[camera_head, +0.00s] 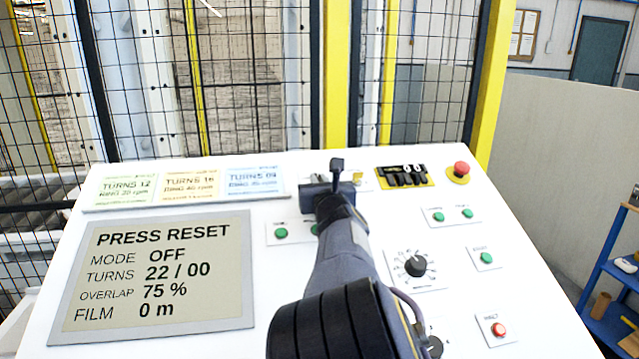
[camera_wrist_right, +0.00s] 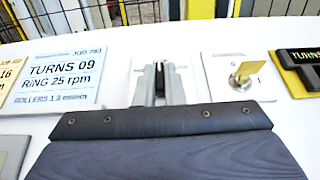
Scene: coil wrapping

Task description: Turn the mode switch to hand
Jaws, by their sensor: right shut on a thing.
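My right gripper (camera_wrist_right: 160,85) is at the top of the white control panel, with its fingers pointing away from me. It is shut on a narrow dark handle (camera_wrist_right: 158,70), which appears to be the mode switch. The handle's label and which way it points cannot be read. In the head view my right gripper (camera_head: 337,175) and wrist cover most of the switch plate. The display (camera_head: 150,280) reads PRESS RESET, MODE OFF, TURNS 22 / 00. My left gripper is not in view.
A key switch with a yellow tag (camera_wrist_right: 248,75) is just right of the gripper. Job cards (camera_head: 190,186) lie to the left. Green buttons and a dial (camera_head: 416,265) are nearer.

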